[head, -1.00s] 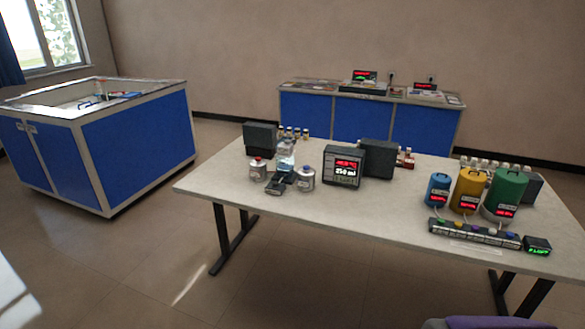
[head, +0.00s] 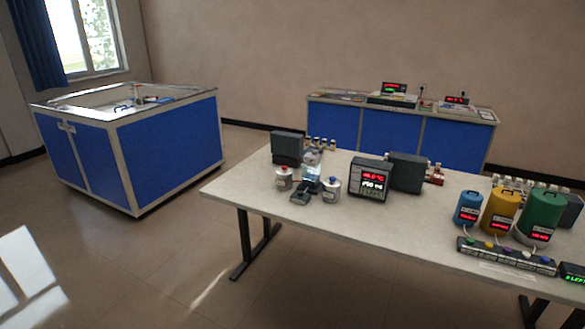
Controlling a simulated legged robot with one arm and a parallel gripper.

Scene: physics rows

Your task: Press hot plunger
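On the near table two small silver canisters stand either side of a clear bottle-like vessel (head: 311,165). The left canister (head: 283,179) has a red top, which may be the hot plunger. The right canister (head: 331,189) has a dark or blue top. A small dark device (head: 301,198) lies in front of them. A dark box with a lit red and white display (head: 369,180) stands to their right. I am some way off from the table. My gripper is not in view.
The light table (head: 330,225) has blue, yellow and green cylinders (head: 500,212) and a strip of coloured buttons (head: 506,256) at its right. A blue-sided island (head: 130,150) stands left. A blue counter (head: 400,135) stands behind. The floor at front left is clear.

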